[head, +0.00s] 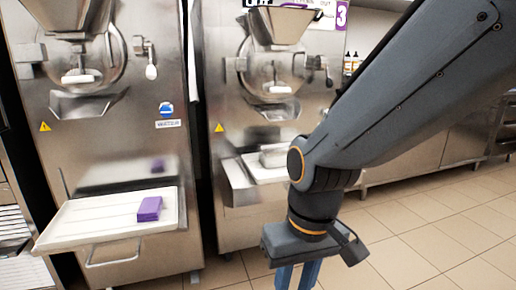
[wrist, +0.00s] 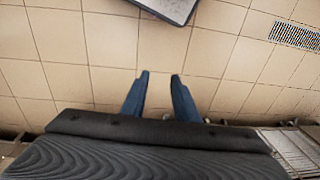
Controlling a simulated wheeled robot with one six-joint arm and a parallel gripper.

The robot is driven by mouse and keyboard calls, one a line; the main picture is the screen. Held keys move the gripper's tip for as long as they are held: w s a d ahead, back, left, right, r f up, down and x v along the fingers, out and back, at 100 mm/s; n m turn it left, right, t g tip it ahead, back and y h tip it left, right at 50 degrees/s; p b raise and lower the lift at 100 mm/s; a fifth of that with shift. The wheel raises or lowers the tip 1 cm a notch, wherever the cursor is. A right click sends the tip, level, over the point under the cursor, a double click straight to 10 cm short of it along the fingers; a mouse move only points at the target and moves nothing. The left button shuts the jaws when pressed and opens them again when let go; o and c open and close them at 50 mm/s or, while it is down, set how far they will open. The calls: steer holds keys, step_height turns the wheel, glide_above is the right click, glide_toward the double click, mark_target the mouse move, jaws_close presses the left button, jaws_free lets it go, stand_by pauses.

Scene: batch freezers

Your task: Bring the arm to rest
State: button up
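My arm reaches in from the upper right of the head view and bends down at its wrist. My gripper (head: 298,280) hangs below it, pointing down at the floor in front of the right freezer. In the wrist view, my gripper (wrist: 159,76) shows two blue fingers spread apart, with only floor tiles between them. It is open and empty. In the head view the finger tips run off the bottom edge.
Two steel batch freezers stand side by side, the left one (head: 110,140) and the right one (head: 225,130). A white tray (head: 75,232) on the left one bears a purple block (head: 149,209). A metal container (head: 273,157) sits on the right one's shelf. Tiled floor (head: 440,235) is clear at right.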

steer(key=s+d+r+m+h+p, duration=0.1)
steer(key=s+d+r+m+p, duration=0.1)
steer(key=d+r+p, duration=1.1)
step_height(320, 180, up, 3)
steer(key=m+p, duration=0.1)
steer(key=p, duration=0.6)
steer(key=shift+m, duration=0.3)
